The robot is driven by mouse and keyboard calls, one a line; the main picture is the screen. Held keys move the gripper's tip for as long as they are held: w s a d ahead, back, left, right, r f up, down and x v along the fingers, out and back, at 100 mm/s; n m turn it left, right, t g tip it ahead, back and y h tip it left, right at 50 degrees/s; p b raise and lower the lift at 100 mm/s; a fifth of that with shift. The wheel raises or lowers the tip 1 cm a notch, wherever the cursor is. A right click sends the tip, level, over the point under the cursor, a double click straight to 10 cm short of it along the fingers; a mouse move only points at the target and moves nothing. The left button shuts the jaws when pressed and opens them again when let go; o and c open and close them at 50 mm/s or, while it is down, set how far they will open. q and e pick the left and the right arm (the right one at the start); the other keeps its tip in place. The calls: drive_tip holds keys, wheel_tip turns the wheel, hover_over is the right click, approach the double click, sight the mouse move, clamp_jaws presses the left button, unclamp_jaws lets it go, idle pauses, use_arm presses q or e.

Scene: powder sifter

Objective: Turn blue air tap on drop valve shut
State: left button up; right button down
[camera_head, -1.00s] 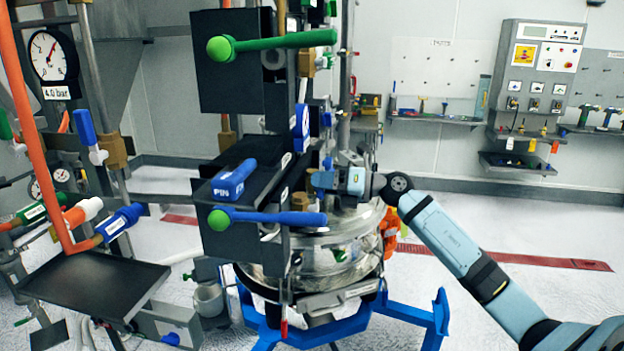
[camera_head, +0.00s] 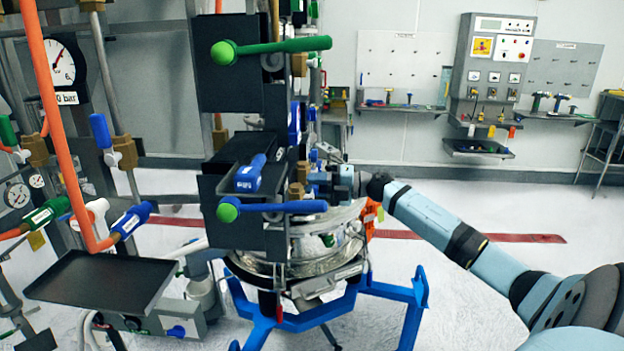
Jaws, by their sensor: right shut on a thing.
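The drop valve shows as a dark box with a blue lever (camera_head: 275,207) that ends in a green ball, above a round steel vessel (camera_head: 325,245). Brass fittings (camera_head: 296,192) stand at the box's right edge. My right gripper (camera_head: 312,184) is right beside these fittings, reaching in from the right. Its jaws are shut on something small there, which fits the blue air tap. The fingertips and the tap are mostly hidden by the gripper and fittings, so the tap's angle cannot be told. My left gripper is not in view.
A blue PIN piece (camera_head: 250,174) lies on the box. A green lever (camera_head: 280,47) is on the upper box. A dark tray (camera_head: 98,283), orange pipe (camera_head: 50,130) and a blue upright tap (camera_head: 100,130) are at left. Blue stand legs (camera_head: 410,300) spread below. Floor at right is open.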

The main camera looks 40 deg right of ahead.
drive_tip(key=shift+f+m, duration=0.2)
drive_tip(key=shift+m, duration=0.3)
drive_tip(key=shift+f, duration=0.1)
drive_tip(key=c, duration=1)
unclamp_jaws()
drive_tip(key=shift+o, duration=0.2)
drive_tip(key=shift+s+d+f, duration=0.1)
drive_tip(key=shift+s+d, duration=0.05)
drive_tip(key=shift+d, duration=0.05)
drive_tip(key=b+v, duration=0.3)
drive_tip(key=v, duration=1)
